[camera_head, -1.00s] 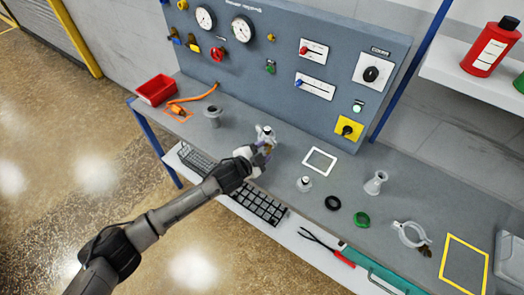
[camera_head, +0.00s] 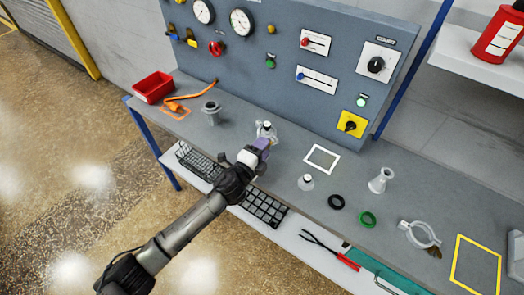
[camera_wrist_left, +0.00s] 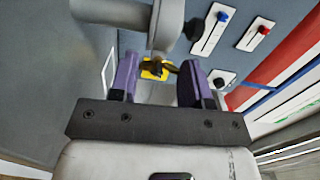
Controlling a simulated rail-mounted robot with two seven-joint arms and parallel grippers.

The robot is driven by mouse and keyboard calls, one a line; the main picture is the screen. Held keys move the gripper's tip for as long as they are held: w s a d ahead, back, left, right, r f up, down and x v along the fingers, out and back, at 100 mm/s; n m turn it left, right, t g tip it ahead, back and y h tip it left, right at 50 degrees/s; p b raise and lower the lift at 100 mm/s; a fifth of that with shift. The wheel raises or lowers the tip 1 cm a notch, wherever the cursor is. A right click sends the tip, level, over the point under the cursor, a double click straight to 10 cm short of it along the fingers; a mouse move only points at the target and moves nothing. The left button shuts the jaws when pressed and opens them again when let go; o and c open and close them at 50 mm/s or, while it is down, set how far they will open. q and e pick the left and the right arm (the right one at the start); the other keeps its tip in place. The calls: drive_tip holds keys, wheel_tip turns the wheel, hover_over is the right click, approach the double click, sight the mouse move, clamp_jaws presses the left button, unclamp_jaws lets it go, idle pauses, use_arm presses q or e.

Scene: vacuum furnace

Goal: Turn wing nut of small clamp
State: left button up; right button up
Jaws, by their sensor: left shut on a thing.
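The small clamp (camera_head: 265,129) is a pale grey ring-like part standing on the grey bench near the panel, partly hidden by my gripper. In the left wrist view its rounded grey body (camera_wrist_left: 166,22) shows at the top. My left gripper (camera_head: 263,144), with purple fingers, is at the clamp's near side. In the left wrist view the brass-coloured wing nut (camera_wrist_left: 156,67) sits between the fingertips of my left gripper (camera_wrist_left: 156,76), which is shut on it. The wing nut is hidden in the head view. My right gripper is in neither view.
A flanged grey fitting (camera_head: 211,112) stands to the left and a small fitting (camera_head: 306,182) to the right. A larger open clamp (camera_head: 419,234) lies further right. The control panel (camera_head: 290,95) rises close behind.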

use_arm(q)
drive_tip(key=shift+m, duration=0.3)
idle(0.4)
drive_tip(key=o, duration=0.9)
drive_tip(key=shift+o, duration=0.2)
drive_tip(key=shift+s, duration=0.1)
drive_tip(key=shift+s+a, duration=0.15)
drive_tip(key=shift+s, duration=0.1)
drive_tip(key=p+v, duration=0.1)
drive_tip(key=v, duration=1.2)
drive_tip(key=shift+f+p, duration=0.2)
drive_tip(key=shift+p, duration=0.2)
